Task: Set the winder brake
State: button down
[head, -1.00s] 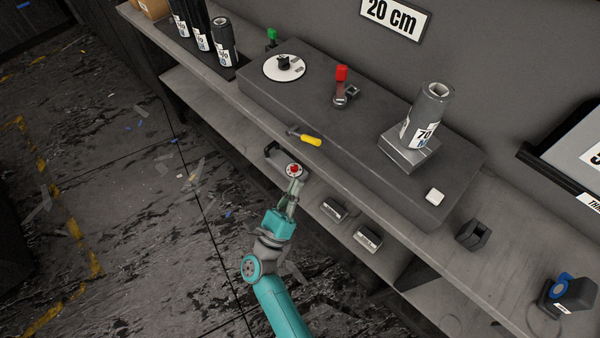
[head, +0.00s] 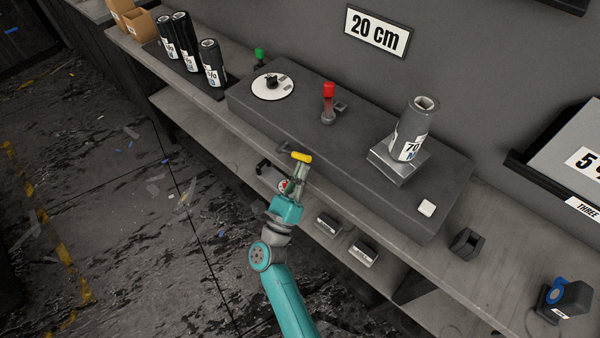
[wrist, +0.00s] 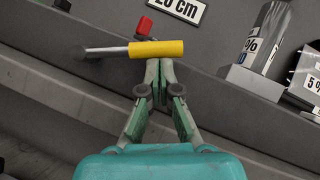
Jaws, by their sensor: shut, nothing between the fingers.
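The winder is a long dark box (head: 350,165) on the bench. A lever with a yellow grip (head: 302,157) sticks out at its front edge; the grip also shows in the wrist view (wrist: 157,48), on a grey rod running to the left. My gripper (head: 299,172) is shut and empty, its fingertips just short of the yellow grip. I cannot tell whether they touch it. In the wrist view the fingertips (wrist: 160,82) meet just below the grip. A red-topped lever (head: 328,92) stands upright on the box top behind. Which lever is the brake is not labelled.
On the box are a white dial (head: 272,87), a grey roll (head: 412,130) on a metal block and a white button (head: 426,208). Dark rolls (head: 212,62) stand at left. A lower shelf holds small blocks (head: 363,253). Open floor lies left of the bench.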

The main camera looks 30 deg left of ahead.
jog(key=shift+r+n, duration=0.1)
jog(key=shift+n, duration=0.2)
jog(key=shift+r+n+y, duration=0.2)
jog(key=shift+n+y, duration=0.2)
jog(key=shift+r+n, duration=0.2)
jog(key=shift+n, duration=0.1)
jog(key=w+a+r+n+g+y, duration=0.1)
jog(key=a+r+n+g+y, duration=0.1)
jog(key=a+r+n, duration=0.3)
jog(key=shift+w+r+y, duration=0.2)
jog(key=shift+r+y, duration=0.5)
jog(key=shift+r, duration=0.2)
jog(key=shift+a, duration=0.2)
